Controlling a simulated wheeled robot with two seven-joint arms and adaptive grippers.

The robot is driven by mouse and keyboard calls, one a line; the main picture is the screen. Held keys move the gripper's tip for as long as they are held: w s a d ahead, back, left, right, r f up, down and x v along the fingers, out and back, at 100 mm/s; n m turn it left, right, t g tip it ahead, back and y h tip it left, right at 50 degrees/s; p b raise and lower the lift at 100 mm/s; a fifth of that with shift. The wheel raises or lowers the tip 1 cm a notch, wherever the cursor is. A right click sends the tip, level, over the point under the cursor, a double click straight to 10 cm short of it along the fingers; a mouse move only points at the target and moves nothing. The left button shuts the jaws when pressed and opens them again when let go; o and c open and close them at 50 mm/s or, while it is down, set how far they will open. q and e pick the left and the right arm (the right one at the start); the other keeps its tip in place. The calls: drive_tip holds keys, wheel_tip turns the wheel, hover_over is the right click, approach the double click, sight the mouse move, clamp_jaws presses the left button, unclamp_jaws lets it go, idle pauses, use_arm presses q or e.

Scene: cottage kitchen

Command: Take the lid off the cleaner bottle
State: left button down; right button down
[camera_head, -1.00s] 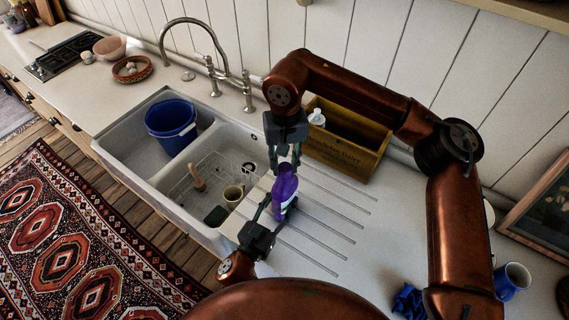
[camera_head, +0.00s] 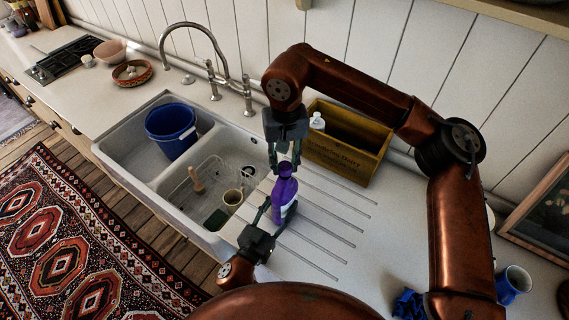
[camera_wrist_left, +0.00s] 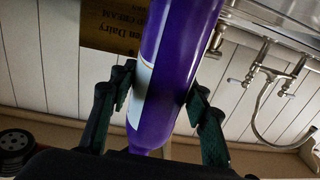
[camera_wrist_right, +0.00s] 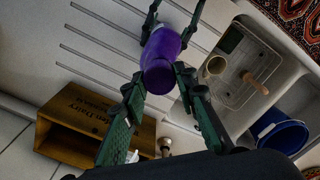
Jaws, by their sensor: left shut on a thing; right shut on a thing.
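The purple cleaner bottle (camera_head: 283,196) with a pale label stands upright above the ribbed drainboard, right of the sink. My left gripper (camera_head: 279,213) comes in from the near side and is shut on the bottle's body. Its fingers flank the bottle (camera_wrist_left: 172,75) in the left wrist view. My right gripper (camera_head: 285,166) reaches down from above and is shut on the purple lid (camera_wrist_right: 158,78) at the bottle's top. The lid appears seated on the bottle; any gap between them is hidden by the fingers and the viewing angle.
A yellow wooden crate (camera_head: 345,164) with a white-topped bottle (camera_head: 317,122) stands close behind. The double sink (camera_head: 180,215) at left holds a blue bucket (camera_head: 171,130), a cup (camera_head: 232,198) and a brush (camera_head: 196,180). A blue mug (camera_head: 513,283) stands at right. The drainboard's right side is clear.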

sight(285, 165)
use_arm(q)
drive_tip(key=shift+f, duration=0.35)
use_arm(e)
drive_tip(key=shift+r, duration=2)
use_arm(q)
drive_tip(key=c, duration=1.5)
unclamp_jaws()
drive_tip(key=o, duration=0.5)
drive_tip(key=shift+r, duration=0.1)
use_arm(e)
drive_tip(key=shift+w, duration=0.1)
